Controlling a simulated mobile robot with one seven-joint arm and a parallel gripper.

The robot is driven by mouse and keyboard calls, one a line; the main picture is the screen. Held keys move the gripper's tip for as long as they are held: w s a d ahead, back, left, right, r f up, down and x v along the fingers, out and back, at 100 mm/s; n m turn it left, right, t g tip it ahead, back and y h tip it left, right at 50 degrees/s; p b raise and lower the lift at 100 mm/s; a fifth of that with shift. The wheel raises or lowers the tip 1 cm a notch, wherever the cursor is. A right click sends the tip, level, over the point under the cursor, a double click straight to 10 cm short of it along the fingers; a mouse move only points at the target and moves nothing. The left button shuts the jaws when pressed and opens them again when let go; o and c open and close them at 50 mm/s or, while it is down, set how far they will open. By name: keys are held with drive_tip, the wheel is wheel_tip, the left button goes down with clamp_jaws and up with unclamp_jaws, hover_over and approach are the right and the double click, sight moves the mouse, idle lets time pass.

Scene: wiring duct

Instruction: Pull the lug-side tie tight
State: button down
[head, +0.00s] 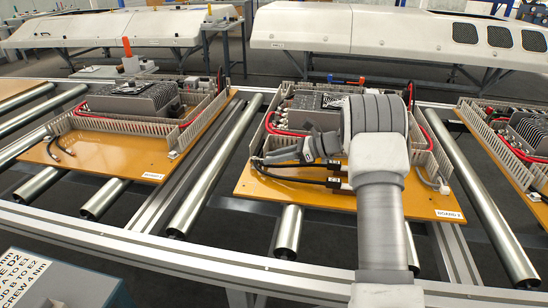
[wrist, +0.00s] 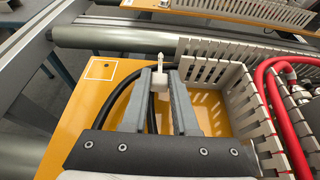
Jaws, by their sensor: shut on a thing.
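My gripper (wrist: 160,76) is shut on a small white piece, seemingly the cable tie (wrist: 157,62), at its fingertips. A thin pointed white end sticks up beyond the fingers. A black cable (wrist: 119,90) curves behind and beside the fingers, close to the tie; whether the tie loops snugly around it is hidden. In the head view my gripper (head: 266,158) reaches left from my arm to the left edge of the middle panel, low by the duct corner. The tie itself is too small to make out there.
A slotted grey wiring duct (wrist: 210,72) stands right beside the fingers. A red cable (wrist: 270,95) runs along the duct on the right. The orange mounting board (head: 300,196) lies on rollers (head: 288,232). Other panels stand left and right.

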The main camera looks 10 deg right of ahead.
drive_tip(key=d, duration=0.1)
drive_tip(key=s+d+p, duration=0.1)
drive_tip(key=d, duration=0.2)
drive_tip(key=shift+s+p, duration=0.3)
drive_tip(key=c, duration=0.7)
unclamp_jaws()
drive_tip(key=p+v, duration=0.4)
drive_tip(key=v, duration=1.3)
drive_tip(key=shift+d, duration=0.15)
